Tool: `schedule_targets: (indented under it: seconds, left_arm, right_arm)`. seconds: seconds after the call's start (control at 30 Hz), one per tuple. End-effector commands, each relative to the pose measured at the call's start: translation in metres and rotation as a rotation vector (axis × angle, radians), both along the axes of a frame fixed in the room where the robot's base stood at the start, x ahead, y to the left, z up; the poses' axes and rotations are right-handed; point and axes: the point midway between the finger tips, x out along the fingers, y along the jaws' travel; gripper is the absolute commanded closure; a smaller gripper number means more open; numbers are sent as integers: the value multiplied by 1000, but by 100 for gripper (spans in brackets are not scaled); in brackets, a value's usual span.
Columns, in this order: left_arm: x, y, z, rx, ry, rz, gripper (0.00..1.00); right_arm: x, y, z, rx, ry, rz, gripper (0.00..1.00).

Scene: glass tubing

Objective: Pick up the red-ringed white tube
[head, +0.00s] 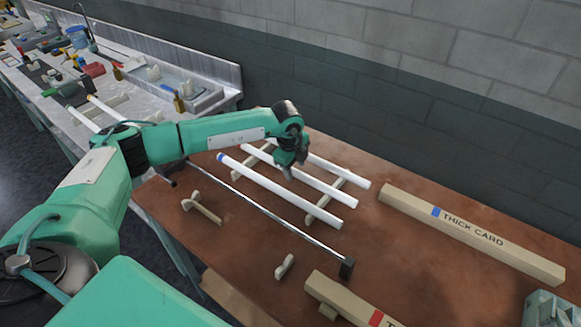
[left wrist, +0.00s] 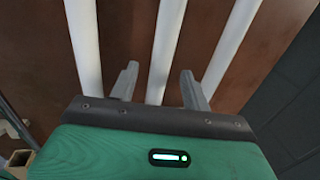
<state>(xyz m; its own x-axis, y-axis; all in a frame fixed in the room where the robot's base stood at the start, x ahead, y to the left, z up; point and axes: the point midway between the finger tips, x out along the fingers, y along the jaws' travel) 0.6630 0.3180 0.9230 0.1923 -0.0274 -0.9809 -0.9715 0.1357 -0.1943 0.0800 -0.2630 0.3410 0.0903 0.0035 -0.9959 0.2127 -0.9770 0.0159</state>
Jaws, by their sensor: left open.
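Three white tubes lie side by side on a pale rack. The front tube (head: 285,193) has a blue ring near its far-left end. The middle tube (head: 325,187) and the back tube (head: 340,172) show no ring; their far-left parts are partly behind my arm and gripper. I see no red ring on any tube. My left gripper (head: 288,172) is open over the tubes, pointing down. In the left wrist view, the middle tube (left wrist: 168,45) runs between the two open fingers (left wrist: 158,88), and the other tubes lie outside them. My right gripper is not in view.
A long beam marked THICK CARD (head: 475,236) with a blue band lies right of the rack. Another beam (head: 350,303) with a red band lies at the front. A metal rod (head: 265,208) runs before the tubes. A wall (head: 420,115) stands behind the table.

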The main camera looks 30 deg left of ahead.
Motion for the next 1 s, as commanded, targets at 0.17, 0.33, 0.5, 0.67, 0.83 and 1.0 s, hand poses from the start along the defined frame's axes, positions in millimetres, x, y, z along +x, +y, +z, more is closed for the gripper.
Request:
schedule_targets:
  seconds: [0.17,0.33,0.5,0.67,0.83,1.0]
  left_arm:
    - [3,0,-13,0,-1,0,52]
    - [3,0,-15,0,-1,0,52]
    - [3,0,-14,0,-1,0,77]
    - [3,0,-14,0,-1,0,100]
    - [3,0,-14,0,-1,0,100]
    - [3,0,-9,0,-3,0,100]
  right_arm:
    - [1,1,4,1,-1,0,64]
    - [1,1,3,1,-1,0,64]
    - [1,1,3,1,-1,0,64]
    - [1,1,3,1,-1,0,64]
    - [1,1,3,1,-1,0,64]
    - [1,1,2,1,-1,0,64]
